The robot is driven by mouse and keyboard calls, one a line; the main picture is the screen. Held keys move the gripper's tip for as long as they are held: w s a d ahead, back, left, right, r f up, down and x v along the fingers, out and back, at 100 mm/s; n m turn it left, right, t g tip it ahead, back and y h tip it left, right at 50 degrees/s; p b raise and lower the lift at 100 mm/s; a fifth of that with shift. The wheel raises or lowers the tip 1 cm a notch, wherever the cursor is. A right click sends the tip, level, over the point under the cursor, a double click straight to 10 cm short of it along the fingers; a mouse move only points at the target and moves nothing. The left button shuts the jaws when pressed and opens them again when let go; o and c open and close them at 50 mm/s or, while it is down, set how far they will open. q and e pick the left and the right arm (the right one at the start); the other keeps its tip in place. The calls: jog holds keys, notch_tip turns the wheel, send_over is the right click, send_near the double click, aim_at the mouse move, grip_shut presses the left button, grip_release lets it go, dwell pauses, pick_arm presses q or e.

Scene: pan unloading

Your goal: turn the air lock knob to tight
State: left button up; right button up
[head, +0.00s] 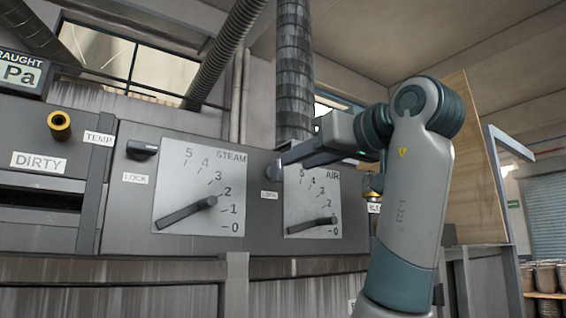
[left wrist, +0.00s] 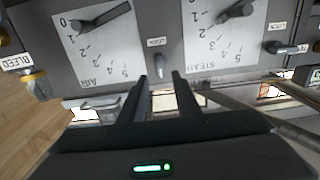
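The air lock knob (left wrist: 159,63) is a small grey lever between the two dials, beside its LOCK label, in the upside-down left wrist view. It stands upright in that picture. In the head view its LOCK label (head: 269,195) shows, but my gripper covers most of the knob. My left gripper (head: 279,164) reaches to the panel from the right. In the left wrist view its two dark fingers (left wrist: 160,78) are apart with nothing between them. The knob appears just beyond the tips, centred on the gap; contact cannot be told. My right gripper is not in view.
The air dial (head: 312,228) and steam dial (head: 187,170) flank the knob, with both pointers low. The steam lock knob (head: 142,149) lies sideways at the left. A brass bleed valve (left wrist: 35,85) is beside the air dial. A dark rail (head: 110,270) runs below the panel.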

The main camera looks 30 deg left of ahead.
aim_at(280, 168)
pick_arm(q)
jog(key=p+x, duration=0.1)
jog(key=x, duration=0.6)
grip_shut()
